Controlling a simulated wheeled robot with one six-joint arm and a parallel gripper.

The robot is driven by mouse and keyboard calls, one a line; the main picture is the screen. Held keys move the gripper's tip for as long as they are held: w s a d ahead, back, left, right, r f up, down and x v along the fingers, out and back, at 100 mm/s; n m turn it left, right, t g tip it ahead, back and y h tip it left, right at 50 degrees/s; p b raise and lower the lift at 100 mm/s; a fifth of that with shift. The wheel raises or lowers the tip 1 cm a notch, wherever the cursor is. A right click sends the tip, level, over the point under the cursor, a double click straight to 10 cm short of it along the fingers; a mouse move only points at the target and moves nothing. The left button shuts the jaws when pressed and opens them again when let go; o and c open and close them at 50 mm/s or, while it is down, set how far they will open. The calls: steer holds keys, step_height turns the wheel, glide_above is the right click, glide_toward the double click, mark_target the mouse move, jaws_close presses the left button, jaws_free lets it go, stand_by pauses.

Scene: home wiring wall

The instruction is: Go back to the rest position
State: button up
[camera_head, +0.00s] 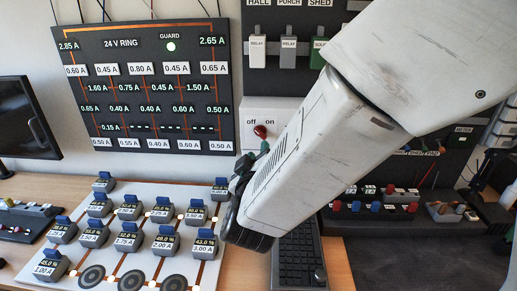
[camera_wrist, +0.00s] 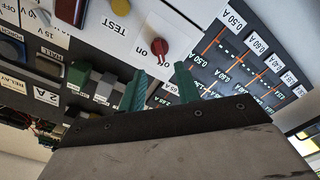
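My gripper (camera_wrist: 161,84) is open in the wrist view, with its two green fingers apart and nothing between them. In the head view my arm comes in from the upper right and hides most of the gripper; a green finger (camera_head: 265,147) shows just below a red knob (camera_head: 261,131). The knob sits on a white panel (camera_head: 247,114) marked off and on. In the wrist view the red knob (camera_wrist: 158,47) lies beyond the fingertips, apart from them.
A dark 24 V ring board (camera_head: 145,85) hangs left of the switch. Relay modules (camera_head: 258,47) are above it. A white board with several blue-topped blocks (camera_head: 129,207) lies on the desk below. A keyboard (camera_head: 300,255) and a monitor (camera_head: 27,118) stand on the desk.

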steer(key=s+a+f+g+y, duration=0.3)
steer(key=a+f+g+y, duration=0.25)
steer(key=f, duration=0.25)
steer(key=s+d+f+g, duration=0.1)
steer(key=s+d+g, duration=0.1)
steer(key=s+g, duration=0.4)
steer(key=s+d+r+m+g+h, duration=0.1)
steer(key=s+d+r+m, duration=0.2)
steer(key=d, duration=0.7)
steer(key=s+d+r+m+g+h, duration=0.2)
steer(key=s+d+r, duration=0.3)
steer(key=s+d, duration=0.3)
steer(key=s+d+r+m+g+h, duration=0.2)
steer(key=s+d, duration=0.4)
steer(key=d, duration=0.7)
step_height(320, 180, up, 2)
steer(key=shift+s+d+m, duration=0.25)
steer(key=shift+d+m, duration=0.15)
steer(key=shift+m, duration=0.4)
